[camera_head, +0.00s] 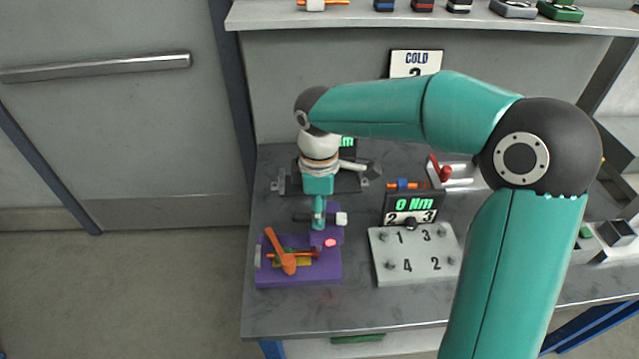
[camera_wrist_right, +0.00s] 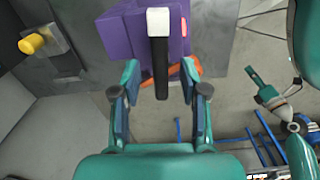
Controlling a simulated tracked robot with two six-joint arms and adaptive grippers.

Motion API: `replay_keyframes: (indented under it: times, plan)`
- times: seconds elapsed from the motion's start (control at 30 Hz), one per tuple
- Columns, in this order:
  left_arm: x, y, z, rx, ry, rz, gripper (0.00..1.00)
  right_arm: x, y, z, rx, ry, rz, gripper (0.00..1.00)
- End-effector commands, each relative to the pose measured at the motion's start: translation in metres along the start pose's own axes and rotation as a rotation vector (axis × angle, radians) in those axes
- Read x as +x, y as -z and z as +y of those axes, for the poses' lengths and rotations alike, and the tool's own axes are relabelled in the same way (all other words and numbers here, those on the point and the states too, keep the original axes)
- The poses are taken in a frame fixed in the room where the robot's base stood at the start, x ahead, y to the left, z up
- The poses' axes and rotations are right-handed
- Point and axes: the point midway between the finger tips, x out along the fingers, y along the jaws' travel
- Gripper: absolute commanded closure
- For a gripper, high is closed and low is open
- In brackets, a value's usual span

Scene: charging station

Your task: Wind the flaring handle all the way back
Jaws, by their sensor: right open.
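A purple flaring fixture (camera_head: 264,273) stands at the front left of the bench. A black handle bar with a white end (camera_head: 341,218) crosses the top of its raised part. An orange lever (camera_head: 279,248) leans over the lower part. My right gripper (camera_head: 318,224) points down over the black bar and hides part of it. In the right wrist view, the open right gripper (camera_wrist_right: 160,92) has the black bar (camera_wrist_right: 160,72) between its fingers, with gaps on both sides. What looks like my left gripper (camera_wrist_right: 254,78) shows small at the right there; its jaw state is unclear.
A grey numbered plate (camera_head: 416,268) and a torque display (camera_head: 412,204) reading 0 Nm stand right of the fixture. Behind my right gripper is a dark device with a grey pipe. A shelf (camera_head: 440,14) runs along the back. Floor is clear on the left.

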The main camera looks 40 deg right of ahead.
Motion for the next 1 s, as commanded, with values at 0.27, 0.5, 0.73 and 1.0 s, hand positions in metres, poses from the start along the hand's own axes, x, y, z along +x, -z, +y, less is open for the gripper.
replay_keyframes:
  times: [0.27,0.5,0.73,1.0]
  plan:
    - [0.0,0.0,0.0,0.0,0.0,0.0,0.6,-0.055,0.001,0.0,-0.001,-0.005,0.005,0.56]
    - [0.0,0.0,0.0,0.0,0.0,0.0,0.6,-0.093,0.0,0.0,-0.001,-0.002,0.001,0.56]
    - [0.0,0.0,0.0,0.0,0.0,0.0,0.6,-0.104,0.0,-0.001,-0.001,0.0,0.0,0.56]
    - [0.001,0.0,0.0,0.0,0.0,0.0,0.6,-0.104,-0.001,-0.001,-0.001,0.0,0.0,0.56]
